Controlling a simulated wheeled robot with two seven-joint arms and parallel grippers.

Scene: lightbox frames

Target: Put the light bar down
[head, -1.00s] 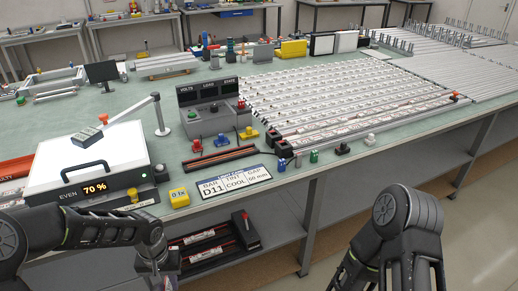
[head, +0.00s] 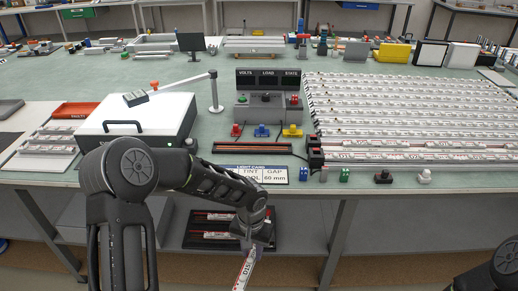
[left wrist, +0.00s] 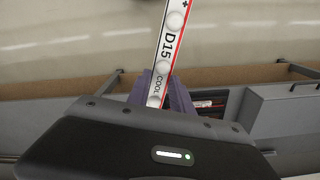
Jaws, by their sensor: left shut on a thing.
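My left gripper (head: 252,243) is shut on a light bar (head: 243,270), in front of the bench's front edge and above the floor. The bar hangs down, tilted, and runs out of the bottom of the head view. In the left wrist view the bar (left wrist: 168,50) is white with red and black edges and round lenses, marked D15 and COOL, between purple fingers (left wrist: 160,92). My right gripper is out of view; only part of my right arm shows at the lower right.
A black tray (head: 200,240) with bars is on the lower shelf behind my left gripper. On the bench are a light box (head: 140,112), a control box (head: 268,112), a partly covered light card (head: 273,175) and rows of bars (head: 410,110). Small coloured blocks line the front edge.

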